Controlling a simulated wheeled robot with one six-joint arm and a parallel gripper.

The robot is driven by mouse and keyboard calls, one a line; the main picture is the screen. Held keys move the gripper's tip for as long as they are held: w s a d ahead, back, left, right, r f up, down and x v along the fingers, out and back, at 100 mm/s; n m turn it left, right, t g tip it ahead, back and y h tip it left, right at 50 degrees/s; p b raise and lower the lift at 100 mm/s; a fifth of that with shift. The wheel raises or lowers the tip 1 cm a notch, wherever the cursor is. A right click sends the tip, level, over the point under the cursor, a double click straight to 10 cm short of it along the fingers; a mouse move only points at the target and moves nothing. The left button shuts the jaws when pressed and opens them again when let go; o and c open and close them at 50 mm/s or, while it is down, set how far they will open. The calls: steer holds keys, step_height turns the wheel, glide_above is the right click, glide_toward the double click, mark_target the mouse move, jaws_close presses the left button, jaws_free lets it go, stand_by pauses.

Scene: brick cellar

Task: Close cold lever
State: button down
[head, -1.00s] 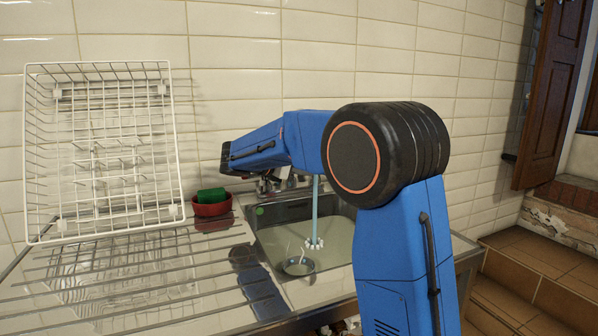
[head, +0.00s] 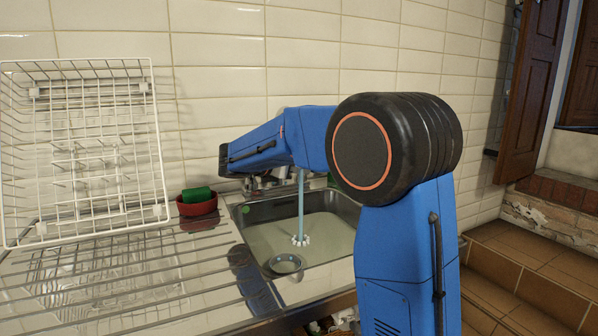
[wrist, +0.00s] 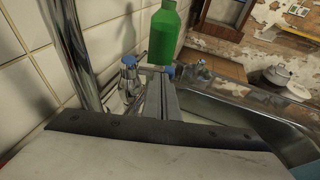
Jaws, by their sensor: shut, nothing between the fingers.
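In the wrist view my gripper (wrist: 158,84) is shut and empty, its fingers pointing at the back of the sink by the tiled wall. A blue-topped metal tap handle (wrist: 128,65) stands just left of the fingers, apart from them in the picture. Another small blue piece (wrist: 169,72) shows right at the fingertips; I cannot tell what it belongs to or whether they touch. In the head view a water stream (head: 301,205) runs down into the sink (head: 335,197). My arm hides most of the tap and my fingers there.
A green bottle (wrist: 165,38) stands beyond the fingertips. A vertical metal pipe (wrist: 75,45) is close on the left.

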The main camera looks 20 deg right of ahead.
steer(key=shift+s+d+n+t+y, duration=0.1)
steer(key=shift+d+n+t+y, duration=0.3)
steer(key=shift+d+n+t, duration=0.7)
steer(key=shift+s+d+n+t+y, duration=0.1)
steer(key=shift+d+n+t+y, duration=0.45)
steer(key=shift+d, duration=0.95)
steer(key=shift+w+d, duration=0.1)
steer(key=shift+d, duration=0.05)
